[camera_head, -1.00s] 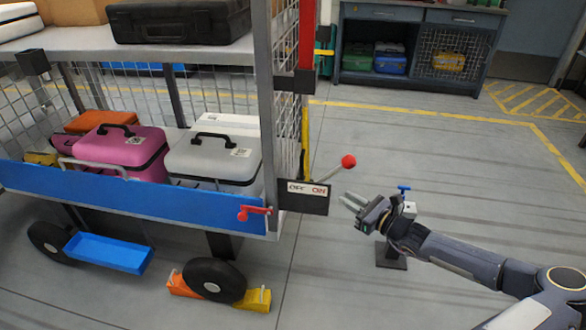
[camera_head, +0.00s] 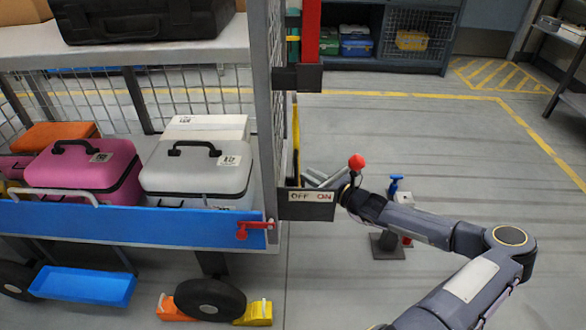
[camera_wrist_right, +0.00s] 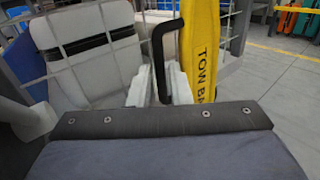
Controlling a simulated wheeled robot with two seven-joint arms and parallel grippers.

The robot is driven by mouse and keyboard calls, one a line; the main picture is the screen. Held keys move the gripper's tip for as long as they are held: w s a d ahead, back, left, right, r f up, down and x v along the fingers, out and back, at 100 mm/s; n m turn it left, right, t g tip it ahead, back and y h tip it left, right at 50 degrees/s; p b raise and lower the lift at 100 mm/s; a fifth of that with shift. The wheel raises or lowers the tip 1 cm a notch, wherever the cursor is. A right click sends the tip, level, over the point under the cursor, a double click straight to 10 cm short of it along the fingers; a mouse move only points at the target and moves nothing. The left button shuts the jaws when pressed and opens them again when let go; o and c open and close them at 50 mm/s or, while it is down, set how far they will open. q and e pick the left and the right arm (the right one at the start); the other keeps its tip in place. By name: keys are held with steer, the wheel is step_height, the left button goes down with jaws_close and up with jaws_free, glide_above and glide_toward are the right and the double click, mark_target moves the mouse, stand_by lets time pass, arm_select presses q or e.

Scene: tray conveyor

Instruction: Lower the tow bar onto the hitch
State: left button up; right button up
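The yellow tow bar (camera_head: 295,140) stands upright against the right end of the cart; in the wrist view it is a yellow sleeve (camera_wrist_right: 200,45) with black lettering. A black bent handle (camera_wrist_right: 158,60) sticks out from it. My right gripper (camera_head: 318,180) is at the cart's end, just above the OFF/ON box. In the wrist view its pale fingers (camera_wrist_right: 160,85) are apart, one on each side of the handle's lower part, with gaps showing. A dark floor stand with a blue-topped pin (camera_head: 393,188), perhaps the hitch, is partly behind my right arm. My left gripper is out of view.
The OFF/ON box (camera_head: 308,205) has a lever with a red knob (camera_head: 357,161) close by my right wrist. The cart (camera_head: 130,225) holds several cases. An orange-yellow chock (camera_head: 255,313) sits at its wheel. Open floor lies to the right.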

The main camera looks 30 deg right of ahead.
mark_target(296, 182)
steer(key=b+x, duration=0.2)
steer(key=x, duration=0.4)
jaws_close()
